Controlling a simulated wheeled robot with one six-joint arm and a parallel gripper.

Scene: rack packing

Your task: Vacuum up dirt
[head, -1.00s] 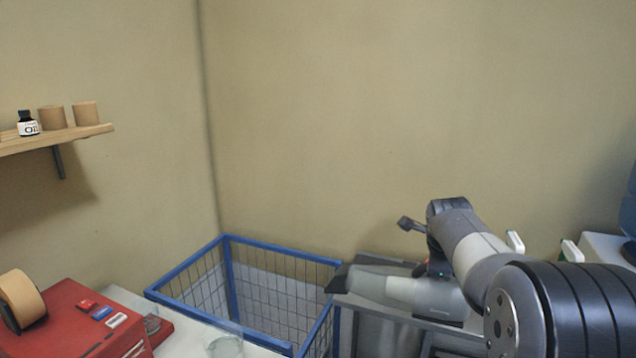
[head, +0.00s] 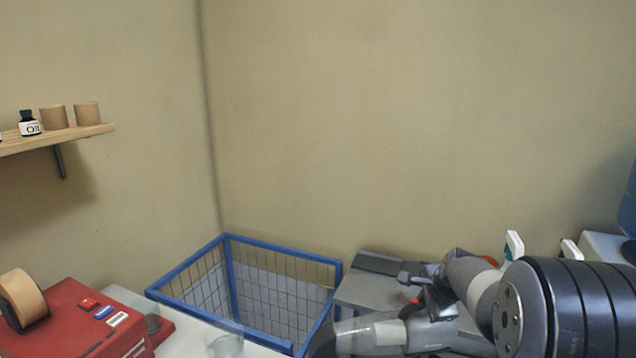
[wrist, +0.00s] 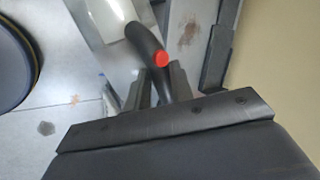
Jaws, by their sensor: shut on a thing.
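A grey handheld vacuum with a clear dust cup (head: 372,334) is at the lower middle of the head view, its nose to the left. My gripper (head: 432,302) is shut on its handle. In the wrist view the dark handle (wrist: 146,42) with a red button sits between the fingers of my gripper (wrist: 160,85). A brown dirt patch (wrist: 188,34) lies on the grey table (wrist: 208,12), beside the vacuum. The vacuum's underside is hidden.
A blue wire basket (head: 228,272) stands left of the grey table. A red tape dispenser (head: 75,325) and a clear cup (head: 225,343) are at the lower left. A wall shelf (head: 60,139) holds a small oil bottle and two brown pots. The wall is close behind the table.

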